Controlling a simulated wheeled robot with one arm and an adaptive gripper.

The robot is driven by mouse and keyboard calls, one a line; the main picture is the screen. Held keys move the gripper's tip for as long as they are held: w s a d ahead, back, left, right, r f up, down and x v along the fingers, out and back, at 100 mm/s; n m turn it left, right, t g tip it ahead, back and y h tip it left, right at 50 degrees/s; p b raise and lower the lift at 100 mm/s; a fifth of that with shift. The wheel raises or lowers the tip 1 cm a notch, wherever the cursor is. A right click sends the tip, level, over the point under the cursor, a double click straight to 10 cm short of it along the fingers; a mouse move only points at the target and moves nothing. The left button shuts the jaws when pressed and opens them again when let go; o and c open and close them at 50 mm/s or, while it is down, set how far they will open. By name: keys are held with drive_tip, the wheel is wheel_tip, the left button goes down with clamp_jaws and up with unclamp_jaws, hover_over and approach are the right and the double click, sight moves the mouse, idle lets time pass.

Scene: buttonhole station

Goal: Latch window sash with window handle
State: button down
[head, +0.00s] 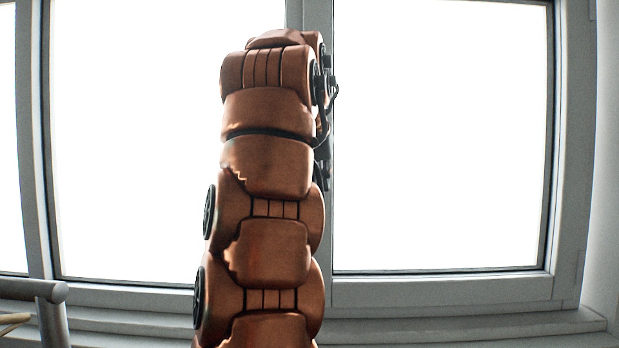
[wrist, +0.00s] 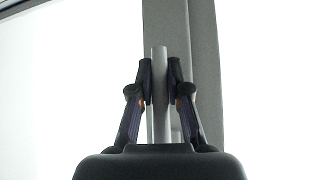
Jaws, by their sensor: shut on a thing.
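The window handle (wrist: 160,110) is a slim light grey bar, upright in the wrist view. My gripper (wrist: 161,75) has its two dark fingers on either side of the bar and is shut on it. Behind the handle runs the grey vertical frame (wrist: 208,70) of the window. In the head view the right window sash (head: 440,291) sits in its frame, with a bright pane. My orange arm rises in front of the middle post and hides the handle and my gripper there. The wrist view does not show the handle's base clearly.
A grey window sill (head: 470,327) runs below the sashes. A grey rounded rail (head: 33,290) stands at the lower left, with a pale yellowish thing (head: 12,322) beside it. The space before the right pane looks clear.

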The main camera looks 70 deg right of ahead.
drive_tip(key=shift+r, duration=0.15)
drive_tip(key=c, duration=1.1)
unclamp_jaws()
drive_tip(key=shift+s+a+r, duration=0.2)
drive_tip(key=shift+a+r, duration=0.15)
drive_tip(key=shift+a, duration=1)
drive_tip(key=shift+s+a, duration=0.3)
drive_tip(key=shift+a, duration=1.35)
drive_tip(key=shift+s+a, duration=0.3)
drive_tip(key=shift+a, duration=1.4)
drive_tip(key=shift+s+a, duration=0.3)
drive_tip(key=shift+a, duration=1.35)
drive_tip(key=shift+d, duration=0.1)
drive_tip(key=shift+w+d, duration=0.35)
drive_tip(key=shift+d, duration=1.5)
drive_tip(key=shift+w+d, duration=0.3)
drive_tip(key=shift+d, duration=1.5)
drive_tip(key=shift+w+d, duration=0.35)
drive_tip(key=shift+d, duration=1.5)
